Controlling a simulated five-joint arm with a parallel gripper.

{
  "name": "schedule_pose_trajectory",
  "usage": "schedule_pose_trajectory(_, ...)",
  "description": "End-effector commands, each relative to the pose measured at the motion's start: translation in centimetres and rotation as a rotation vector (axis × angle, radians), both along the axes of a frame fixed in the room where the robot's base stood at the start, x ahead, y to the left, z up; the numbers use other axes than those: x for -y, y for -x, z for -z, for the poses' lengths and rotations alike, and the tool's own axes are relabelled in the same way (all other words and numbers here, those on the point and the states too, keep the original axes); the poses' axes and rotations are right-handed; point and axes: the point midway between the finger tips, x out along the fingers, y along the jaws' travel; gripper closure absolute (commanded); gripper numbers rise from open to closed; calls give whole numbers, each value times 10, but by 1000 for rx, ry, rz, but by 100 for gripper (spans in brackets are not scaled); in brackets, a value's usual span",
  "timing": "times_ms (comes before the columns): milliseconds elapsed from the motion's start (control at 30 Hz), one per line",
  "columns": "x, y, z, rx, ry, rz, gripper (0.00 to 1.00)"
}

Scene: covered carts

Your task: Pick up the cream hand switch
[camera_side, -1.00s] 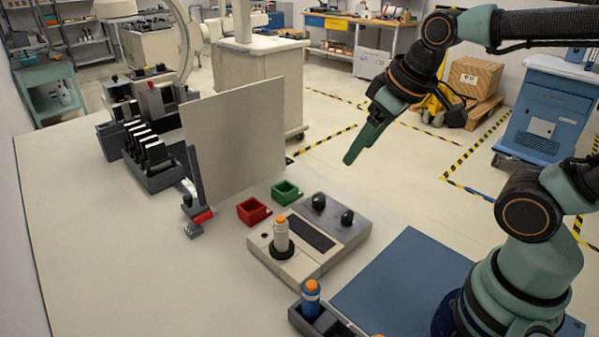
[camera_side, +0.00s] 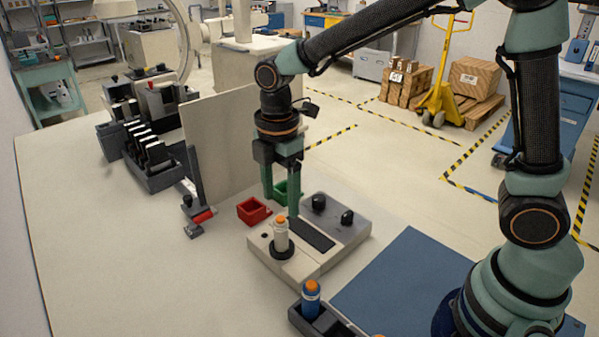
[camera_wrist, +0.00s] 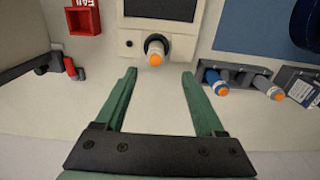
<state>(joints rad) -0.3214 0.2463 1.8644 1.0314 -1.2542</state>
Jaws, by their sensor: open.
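The cream hand switch (camera_side: 281,236) has an orange top and stands upright in a dark ring on the light control box (camera_side: 262,250). In the wrist view the cream hand switch (camera_wrist: 155,50) is at the top centre, just beyond the gap between my fingertips. My gripper (camera_side: 281,206) points down with its fingers apart, above and behind the switch in the side view. In the wrist view my gripper (camera_wrist: 160,72) is open and empty, and neither finger touches the switch.
A dark holder (camera_side: 297,318) carries a blue switch with an orange top (camera_side: 312,297). A blue mat (camera_side: 400,280) lies at right.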

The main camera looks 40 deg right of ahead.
Motion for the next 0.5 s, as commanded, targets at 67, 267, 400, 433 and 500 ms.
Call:
schedule_pose_trajectory(67,1,1,15,-5,2,1,29)
schedule_pose_trajectory(267,1,1,46,-3,1,3,29)
schedule_pose_trajectory(400,1,0,55,-1,0,4,29)
schedule_pose_trajectory(433,1,0,57,-1,0,4,29)
schedule_pose_trajectory(500,2,-1,62,-2,1,5,29)
